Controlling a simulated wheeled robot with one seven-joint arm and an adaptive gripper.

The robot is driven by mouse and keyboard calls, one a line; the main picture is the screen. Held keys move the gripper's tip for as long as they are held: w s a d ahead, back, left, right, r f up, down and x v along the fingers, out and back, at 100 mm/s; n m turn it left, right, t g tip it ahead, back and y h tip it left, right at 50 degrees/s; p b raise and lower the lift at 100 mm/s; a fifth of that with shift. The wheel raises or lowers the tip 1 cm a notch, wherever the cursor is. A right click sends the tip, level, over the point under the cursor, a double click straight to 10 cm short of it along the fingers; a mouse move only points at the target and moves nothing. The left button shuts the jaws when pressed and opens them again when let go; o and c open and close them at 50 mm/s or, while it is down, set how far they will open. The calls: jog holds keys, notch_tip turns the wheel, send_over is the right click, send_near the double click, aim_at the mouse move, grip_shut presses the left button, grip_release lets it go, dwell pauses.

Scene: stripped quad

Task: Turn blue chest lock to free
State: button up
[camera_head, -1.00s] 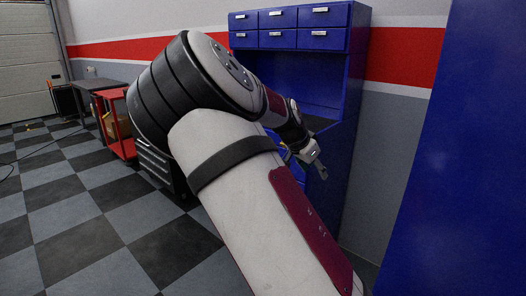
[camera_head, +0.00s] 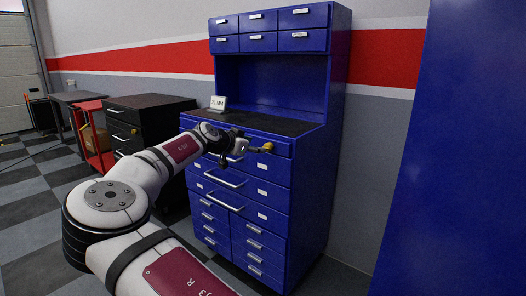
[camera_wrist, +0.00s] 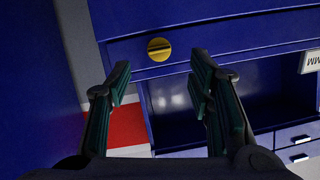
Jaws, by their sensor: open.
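The blue chest (camera_head: 312,185) stands at centre right in the head view, with several drawers below a dark worktop. Its brass round lock (camera_head: 267,147) sits on the front near the top right corner. In the wrist view the lock (camera_wrist: 159,49) is a gold disc with a dark slot lying roughly level across it. My gripper (camera_head: 249,149) is just left of the lock in the head view. In the wrist view my gripper (camera_wrist: 161,82) is open and empty, its two dark fingers apart and the lock showing between and beyond their tips. I see no contact with the lock.
A sign reading "21 MM" (camera_head: 218,102) stands on the worktop. A black drawer cabinet (camera_head: 150,112) and a red cart (camera_head: 92,125) stand to the left. A large blue surface (camera_head: 450,160) fills the right side. Checkered floor (camera_head: 40,195) is open at left.

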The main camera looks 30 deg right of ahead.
aim_at(268, 147)
jog(key=b+x, duration=0.1)
jog(key=x, duration=0.6)
jog(key=shift+d+f, duration=0.15)
jog(key=shift+d, duration=0.2)
grip_shut()
